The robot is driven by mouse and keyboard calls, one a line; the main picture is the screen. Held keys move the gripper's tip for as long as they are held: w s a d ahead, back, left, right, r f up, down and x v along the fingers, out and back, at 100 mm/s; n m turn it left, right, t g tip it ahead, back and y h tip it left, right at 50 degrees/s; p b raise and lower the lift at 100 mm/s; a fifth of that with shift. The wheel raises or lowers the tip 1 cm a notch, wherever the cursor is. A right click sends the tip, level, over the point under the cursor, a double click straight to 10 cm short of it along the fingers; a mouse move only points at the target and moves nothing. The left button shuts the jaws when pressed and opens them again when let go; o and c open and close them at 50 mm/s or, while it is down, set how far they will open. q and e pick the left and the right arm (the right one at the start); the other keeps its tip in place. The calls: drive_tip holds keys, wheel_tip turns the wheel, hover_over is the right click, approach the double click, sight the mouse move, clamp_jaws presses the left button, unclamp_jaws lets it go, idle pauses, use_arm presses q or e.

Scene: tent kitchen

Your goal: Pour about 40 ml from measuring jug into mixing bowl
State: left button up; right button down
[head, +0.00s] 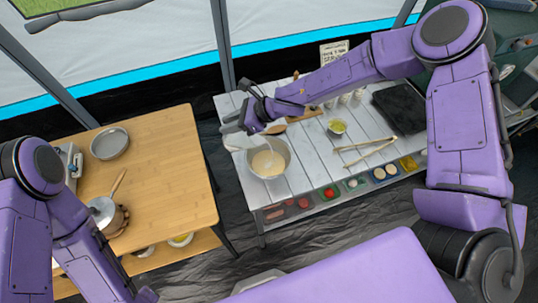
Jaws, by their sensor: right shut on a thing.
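The mixing bowl (284,148) is a round metal bowl on the white slatted table, with pale, cream-coloured contents. My right gripper (252,125) is above and slightly left of the bowl, shut on the measuring jug (238,143). The jug is pale and see-through, and much of it is hard to make out. It appears tilted over the bowl's left rim. A thin pale streak shows above the bowl's contents, but I cannot tell whether it is liquid. My left arm is at the lower left, and its gripper is outside the picture.
The white table (305,165) also holds a small bowl with yellow-green contents (337,126), wooden sticks (365,150), a black tray (400,107) and several small jars. A wooden table (165,165) at left carries a grey pan (109,143) and a saucepan (103,212).

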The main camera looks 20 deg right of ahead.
use_arm(q)
drive_tip(key=shift+f, duration=0.15)
use_arm(e)
drive_tip(key=shift+w+a, duration=0.4)
use_arm(q)
drive_tip(key=shift+w+d+f+b, duration=0.1)
drive_tip(key=shift+f+b, duration=0.2)
drive_tip(key=shift+b, duration=0.2)
use_arm(e)
drive_tip(key=shift+y, duration=0.3)
